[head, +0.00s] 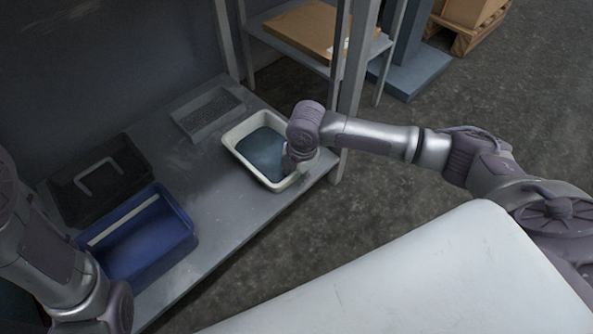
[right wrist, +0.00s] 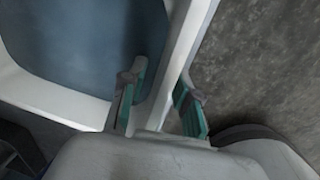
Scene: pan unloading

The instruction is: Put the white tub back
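The white tub (head: 236,140) stands on the grey shelf (head: 215,215), near its right end. Its inside is blue-grey; I cannot tell whether that is liquid or a lining. My right gripper (head: 290,164) is at the tub's right rim, mostly hidden under my wrist in the head view. In the right wrist view the two fingers (right wrist: 162,85) stand apart on either side of the tub's white rim (right wrist: 192,40), one inside and one outside. A gap shows between the inner finger and the rim. My left arm shows at lower left, but its gripper does not.
A blue bin (head: 150,248), a black box with a light handle (head: 75,195) and a shallow grey tray (head: 205,112) stand left of the tub. A shelf post (head: 353,65) rises just behind the tub's right side. A cardboard box (head: 315,30) lies on a farther shelf.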

